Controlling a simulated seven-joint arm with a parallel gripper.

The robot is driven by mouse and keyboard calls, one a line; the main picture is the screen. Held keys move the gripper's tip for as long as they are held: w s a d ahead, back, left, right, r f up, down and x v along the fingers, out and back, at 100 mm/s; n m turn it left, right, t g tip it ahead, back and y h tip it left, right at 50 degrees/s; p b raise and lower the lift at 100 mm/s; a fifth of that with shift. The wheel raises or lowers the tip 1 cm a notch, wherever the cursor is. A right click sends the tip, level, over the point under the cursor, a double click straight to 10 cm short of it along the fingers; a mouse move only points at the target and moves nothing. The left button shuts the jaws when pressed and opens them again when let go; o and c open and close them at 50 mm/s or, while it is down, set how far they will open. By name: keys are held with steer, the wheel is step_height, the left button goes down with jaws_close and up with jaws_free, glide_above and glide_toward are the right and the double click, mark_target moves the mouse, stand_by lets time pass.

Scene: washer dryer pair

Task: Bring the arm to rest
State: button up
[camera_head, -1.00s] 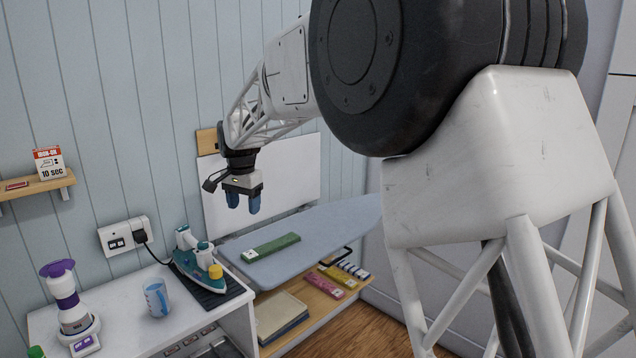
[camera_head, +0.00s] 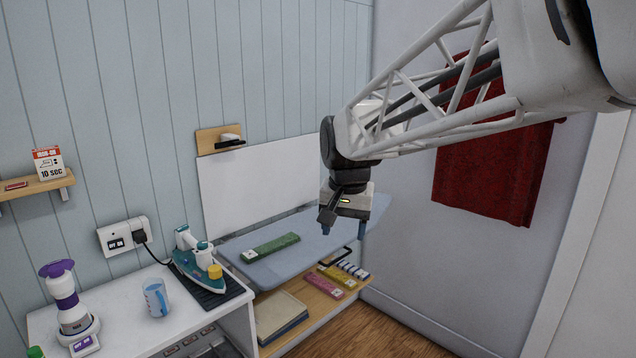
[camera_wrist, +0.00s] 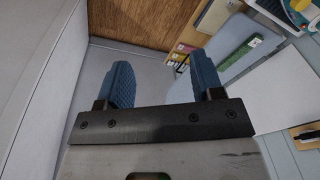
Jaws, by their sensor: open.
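My gripper (camera_head: 343,229) hangs in the air near the right end of the ironing board (camera_head: 345,214), with its fingers pointing down. In the wrist view the two blue fingers of my gripper (camera_wrist: 163,85) stand apart with nothing between them. My white lattice arm reaches in from the upper right in the head view. A green strip (camera_head: 271,248) lies on the ironing board; the wrist view shows it too (camera_wrist: 240,58).
A lower shelf (camera_head: 312,303) holds coloured strips. A red towel (camera_head: 490,165) hangs on the right wall.

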steer(key=s+d+f, duration=0.3)
steer(key=s+d, duration=0.1)
steer(key=s, duration=0.4)
steer(key=s+d+f+n, duration=0.1)
steer(key=s+d+f, duration=0.2)
steer(key=s, duration=0.6)
steer(key=s+d+f+n+t, duration=0.1)
steer(key=s+d+f, duration=0.2)
steer(key=s+d, duration=0.3)
steer(key=s, duration=0.3)
steer(key=shift+s+d+h, duration=0.15)
steer(key=shift+s+h, duration=0.1)
steer(key=shift+h, duration=0.05)
